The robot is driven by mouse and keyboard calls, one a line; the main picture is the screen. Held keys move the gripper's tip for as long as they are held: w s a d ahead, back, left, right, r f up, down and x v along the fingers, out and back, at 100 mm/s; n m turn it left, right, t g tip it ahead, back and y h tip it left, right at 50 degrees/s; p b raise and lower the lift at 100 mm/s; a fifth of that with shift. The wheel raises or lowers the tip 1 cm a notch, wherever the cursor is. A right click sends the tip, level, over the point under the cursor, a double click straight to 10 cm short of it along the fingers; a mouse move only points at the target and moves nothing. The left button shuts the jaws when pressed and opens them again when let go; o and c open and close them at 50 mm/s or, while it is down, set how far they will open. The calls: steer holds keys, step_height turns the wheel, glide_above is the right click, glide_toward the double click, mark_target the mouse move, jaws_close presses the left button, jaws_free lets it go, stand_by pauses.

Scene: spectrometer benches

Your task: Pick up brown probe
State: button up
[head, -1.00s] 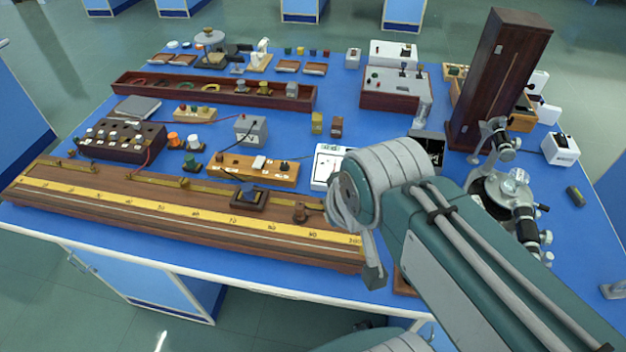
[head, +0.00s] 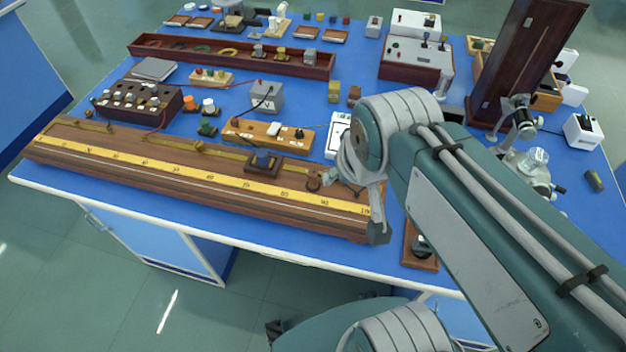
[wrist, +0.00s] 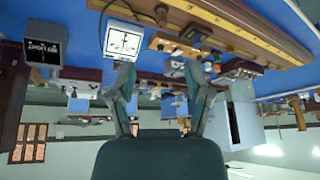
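A small brown upright piece (head: 313,181), which may be the brown probe, stands on the long wooden ruler board (head: 130,185) near its right end. A brown knob-like piece (wrist: 161,14) on a wooden board at the top of the upside-down wrist view may be the same piece; I cannot tell for sure. My gripper (wrist: 160,82) shows two spread fingers in the wrist view with nothing between them. In the head view, my gripper (head: 377,232) hangs near the board's right end, to the right of and nearer than the brown piece. My arm partly hides this area.
A dark slider (head: 263,162) sits on the ruler board. A white meter (head: 338,133) and a wooden switch board (head: 268,137) stand behind it. A tall dark wooden case (head: 525,60) and a microscope-like instrument (head: 535,163) stand right. Floor lies before the table edge.

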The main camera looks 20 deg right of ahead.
steer(key=w+f+m+g, duration=0.3)
steer(key=w+f, duration=0.1)
steer(key=w, duration=0.5)
steer(key=m+g, duration=0.2)
steer(key=m, duration=0.1)
glide_toward(313, 174)
steer(key=shift+s+d+f, duration=0.15)
steer(key=shift+d, duration=0.1)
step_height(313, 174, down, 6)
steer(key=shift+r, duration=0.1)
steer(key=shift+w+a+f, duration=0.15)
steer(key=shift+f, duration=1.15)
steer(key=shift+w+a+f, duration=0.1)
steer(key=shift+w+f, duration=0.05)
steer(key=shift+f, duration=1.2)
jaws_close()
